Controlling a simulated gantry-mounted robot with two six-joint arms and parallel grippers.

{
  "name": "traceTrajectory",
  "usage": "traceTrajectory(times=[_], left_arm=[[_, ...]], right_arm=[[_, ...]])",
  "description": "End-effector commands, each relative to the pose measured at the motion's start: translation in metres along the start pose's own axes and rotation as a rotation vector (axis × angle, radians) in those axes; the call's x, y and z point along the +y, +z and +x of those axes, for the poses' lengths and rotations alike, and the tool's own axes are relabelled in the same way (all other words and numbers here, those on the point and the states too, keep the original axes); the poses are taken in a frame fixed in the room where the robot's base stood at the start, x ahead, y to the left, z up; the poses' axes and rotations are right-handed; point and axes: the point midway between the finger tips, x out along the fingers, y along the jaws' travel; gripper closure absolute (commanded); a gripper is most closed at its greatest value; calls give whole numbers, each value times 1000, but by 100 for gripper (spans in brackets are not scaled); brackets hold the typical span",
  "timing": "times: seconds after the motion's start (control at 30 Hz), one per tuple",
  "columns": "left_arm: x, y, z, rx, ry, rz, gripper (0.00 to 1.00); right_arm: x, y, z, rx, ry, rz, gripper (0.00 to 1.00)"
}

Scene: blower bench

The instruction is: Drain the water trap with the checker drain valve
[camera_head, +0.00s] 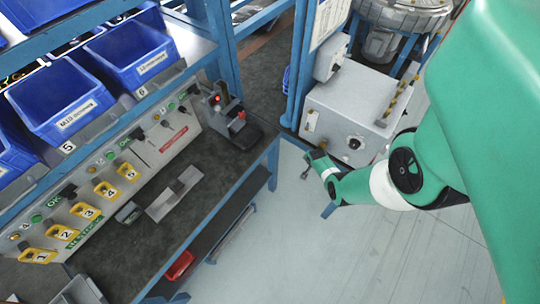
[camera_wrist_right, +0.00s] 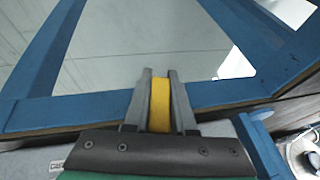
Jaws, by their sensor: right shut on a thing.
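My right gripper (camera_wrist_right: 160,76) is shut on a yellow piece (camera_wrist_right: 160,106) that fills the gap between its fingers in the right wrist view. I cannot tell for sure that this piece is the drain valve's handle. In the head view my right gripper (camera_head: 307,166) is small and partly hidden by its wrist, just below the front of a grey box (camera_head: 345,110). The box has a black knob (camera_head: 355,143) on its front and brass fittings (camera_head: 387,112) on its right side. No water trap can be clearly made out. My left gripper is not in view.
A blue-framed bench (camera_head: 215,205) with a dark top stands at the left, with blue bins (camera_head: 62,100) and yellow numbered holders (camera_head: 88,211). A round metal machine (camera_head: 405,18) stands behind the box. Blue frame bars (camera_wrist_right: 235,98) cross near the gripper. The floor at lower right is clear.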

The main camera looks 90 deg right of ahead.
Motion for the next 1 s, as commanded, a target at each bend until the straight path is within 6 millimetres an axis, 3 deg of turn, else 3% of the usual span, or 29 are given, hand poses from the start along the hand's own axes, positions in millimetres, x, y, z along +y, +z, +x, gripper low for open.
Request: traceTrajectory(times=[0.6,0.63,0.77,1.0], left_arm=[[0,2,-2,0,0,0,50],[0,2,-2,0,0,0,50],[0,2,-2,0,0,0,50],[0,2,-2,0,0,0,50]], right_arm=[[10,0,2,-3,51,-13,100],[10,0,2,-3,51,-13,73],[10,-1,2,-2,50,-12,49],[9,-2,1,0,48,-12,46]])
